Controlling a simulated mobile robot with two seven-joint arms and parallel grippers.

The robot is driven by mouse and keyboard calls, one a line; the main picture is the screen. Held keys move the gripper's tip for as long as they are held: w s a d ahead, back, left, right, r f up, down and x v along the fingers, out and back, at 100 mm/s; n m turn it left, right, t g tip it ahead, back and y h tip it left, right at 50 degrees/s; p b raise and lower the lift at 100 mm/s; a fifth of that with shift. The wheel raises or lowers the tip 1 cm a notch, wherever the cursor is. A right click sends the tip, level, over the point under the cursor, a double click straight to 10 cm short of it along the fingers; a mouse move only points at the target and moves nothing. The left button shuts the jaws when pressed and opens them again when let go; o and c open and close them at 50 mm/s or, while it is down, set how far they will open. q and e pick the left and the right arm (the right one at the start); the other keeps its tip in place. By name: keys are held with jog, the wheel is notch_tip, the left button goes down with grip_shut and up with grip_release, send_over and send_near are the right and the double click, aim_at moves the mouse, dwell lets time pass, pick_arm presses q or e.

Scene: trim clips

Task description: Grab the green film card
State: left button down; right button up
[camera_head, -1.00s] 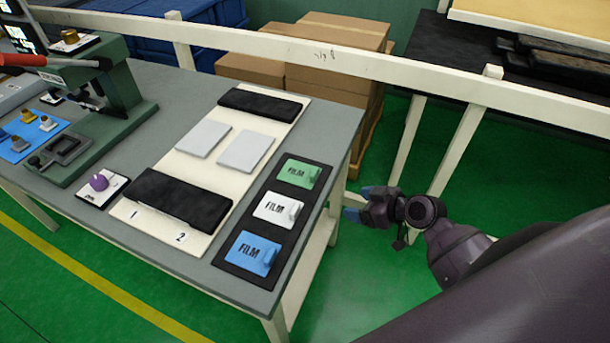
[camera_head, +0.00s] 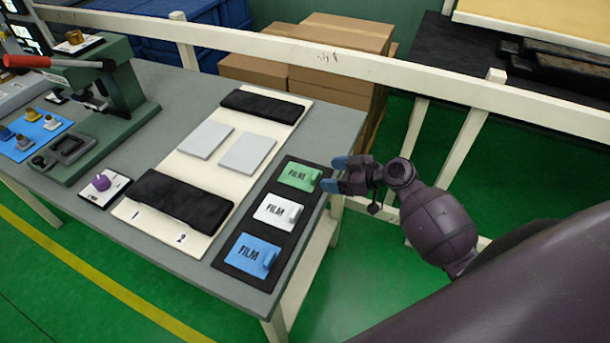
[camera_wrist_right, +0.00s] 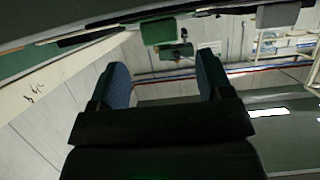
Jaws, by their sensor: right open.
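The green film card (camera_head: 297,175) lies at the far end of a black strip (camera_head: 283,205) along the table's right edge, with a small raised tab at its right side. My right gripper (camera_head: 335,173) is open and empty, its blue fingertips just right of the green card and apart from it. In the right wrist view the open gripper (camera_wrist_right: 165,75) faces a green piece (camera_wrist_right: 158,31), which appears to be the card, beyond and between the fingers. My left gripper is not in view.
A white film card (camera_head: 272,212) and a blue film card (camera_head: 252,255) lie nearer on the same strip. A cream board (camera_head: 180,165) with grey plates and black pads is left of it. A white rail (camera_head: 330,58) runs behind the table (camera_head: 150,140); floor is clear at right.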

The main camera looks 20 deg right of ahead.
aim_at(317, 175)
jog(key=shift+p+x, duration=0.55)
jog(key=shift+x, duration=1.8)
jog(key=shift+s+f, duration=0.1)
jog(key=shift+f, duration=0.05)
jog(key=c, duration=1)
